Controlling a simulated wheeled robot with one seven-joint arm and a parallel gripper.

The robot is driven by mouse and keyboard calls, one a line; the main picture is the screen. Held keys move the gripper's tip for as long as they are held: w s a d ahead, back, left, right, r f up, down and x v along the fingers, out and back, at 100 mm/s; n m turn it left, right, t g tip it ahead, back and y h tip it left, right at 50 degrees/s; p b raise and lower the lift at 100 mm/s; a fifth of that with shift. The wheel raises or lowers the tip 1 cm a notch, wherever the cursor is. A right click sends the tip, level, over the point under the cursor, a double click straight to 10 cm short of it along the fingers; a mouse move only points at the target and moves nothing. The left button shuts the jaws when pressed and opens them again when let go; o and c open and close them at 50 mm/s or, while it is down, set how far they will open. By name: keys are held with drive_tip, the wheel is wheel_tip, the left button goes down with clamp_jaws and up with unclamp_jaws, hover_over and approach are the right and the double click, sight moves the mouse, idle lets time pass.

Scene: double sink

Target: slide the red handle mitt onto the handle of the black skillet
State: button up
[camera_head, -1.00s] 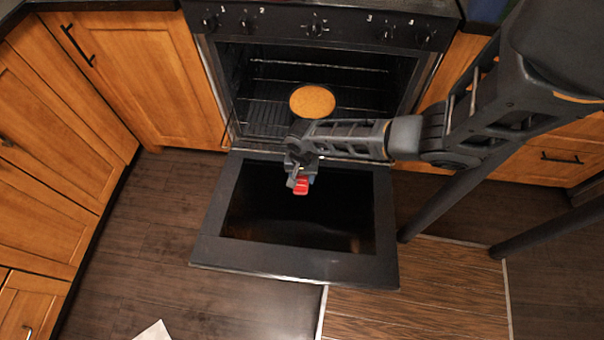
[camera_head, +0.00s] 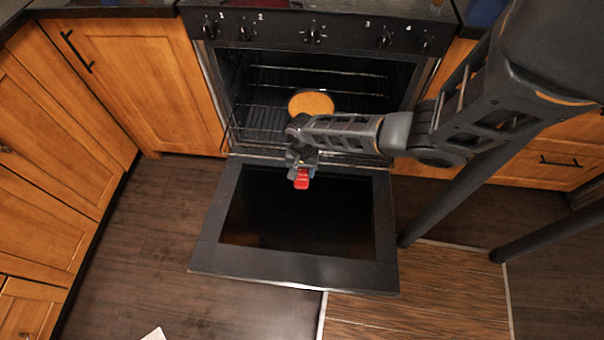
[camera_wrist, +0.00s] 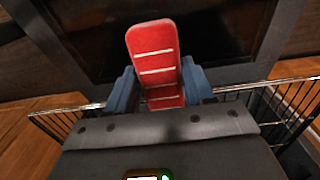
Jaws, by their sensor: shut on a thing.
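My gripper (camera_head: 301,175) is shut on the red handle mitt (camera_head: 302,182) and holds it above the open oven door, in front of the oven opening. In the wrist view the mitt (camera_wrist: 156,62) is a long red piece with pale stripes, clamped between the two blue fingers, its far end sticking out beyond them. A round golden-brown food (camera_head: 311,102) sits on the oven rack, seemingly in the black skillet. The skillet's dark body barely stands out from the dark oven, and I cannot make out its handle, which my arm may hide. The mitt is apart from the skillet.
The oven door (camera_head: 290,268) is folded down flat below my gripper. The wire rack (camera_head: 262,116) lies inside the oven, partly behind my arm. Wooden cabinets (camera_head: 135,80) flank the oven. The floor (camera_head: 150,255) left of the door is clear.

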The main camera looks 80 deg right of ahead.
drive_tip(key=shift+w+d+b, duration=0.2)
drive_tip(key=shift+d+b, duration=0.9)
drive_tip(key=shift+d, duration=1.45)
drive_tip(key=shift+w+d+b, duration=0.15)
drive_tip(key=shift+d+b, duration=0.95)
drive_tip(key=shift+d, duration=1.4)
drive_tip(key=o, duration=1.2)
drive_tip(key=shift+o, duration=0.2)
drive_tip(key=shift+d+r+p, duration=0.1)
drive_tip(key=shift+r+p, duration=1.3)
drive_tip(key=shift+r, duration=2.5)
